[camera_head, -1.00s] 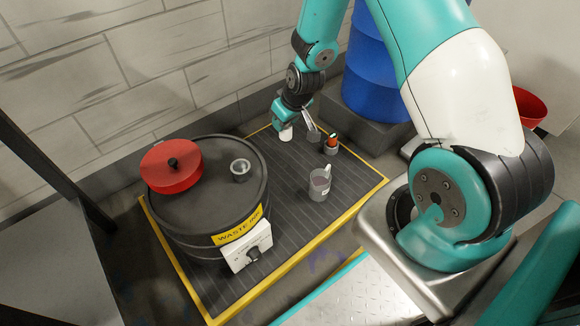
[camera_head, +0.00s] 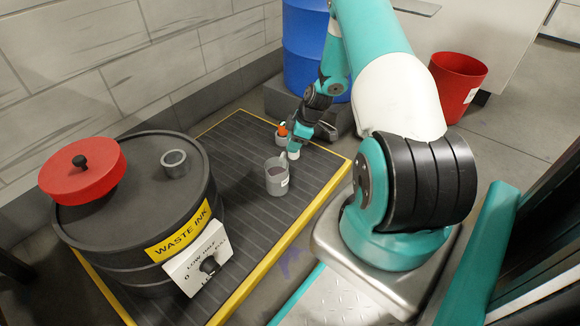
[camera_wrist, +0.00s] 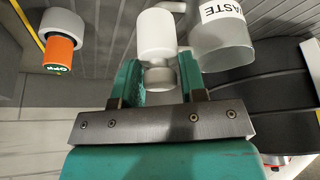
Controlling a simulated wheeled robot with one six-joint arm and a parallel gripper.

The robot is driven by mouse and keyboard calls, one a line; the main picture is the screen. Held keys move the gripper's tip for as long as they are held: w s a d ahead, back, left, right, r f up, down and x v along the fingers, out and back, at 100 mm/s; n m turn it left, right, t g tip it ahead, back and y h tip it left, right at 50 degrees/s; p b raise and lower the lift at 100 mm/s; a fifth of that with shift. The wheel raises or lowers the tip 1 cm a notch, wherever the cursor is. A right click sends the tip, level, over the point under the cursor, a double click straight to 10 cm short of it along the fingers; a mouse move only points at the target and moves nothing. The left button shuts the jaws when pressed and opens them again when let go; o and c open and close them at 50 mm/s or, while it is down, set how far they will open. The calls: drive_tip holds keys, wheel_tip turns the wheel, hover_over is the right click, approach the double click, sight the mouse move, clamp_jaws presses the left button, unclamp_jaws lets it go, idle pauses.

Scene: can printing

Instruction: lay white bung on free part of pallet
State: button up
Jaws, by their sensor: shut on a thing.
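My gripper (camera_wrist: 162,85) is shut on the white bung (camera_wrist: 157,32), which shows between its fingers in the wrist view. The bung has a wide white body and a narrower part. In the head view, my gripper (camera_head: 293,152) is low over the dark ribbed, yellow-edged pallet (camera_head: 236,145), just behind the grey jug. The bung is a small pale shape (camera_head: 293,156) there, partly hidden. I cannot tell whether it touches the pallet.
The grey jug (camera_head: 278,180) stands close in front of my gripper. An orange-topped item (camera_head: 282,131) sits just behind. The black waste ink drum (camera_head: 130,235), with red lid (camera_head: 82,172) and grey ring (camera_head: 175,163), fills the pallet's left. Bare pallet lies between drum and jug.

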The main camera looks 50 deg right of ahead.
wheel_tip(320, 180, down, 8)
drive_tip(key=b, duration=0.3)
drive_tip(key=shift+r+b, duration=0.1)
drive_tip(key=shift+b, duration=0.25)
drive_tip(key=shift+r, duration=0.1)
drive_tip(key=o, duration=0.9)
drive_tip(key=p+v, duration=0.8)
drive_tip(key=v, duration=0.4)
drive_tip(key=shift+r, duration=0.1)
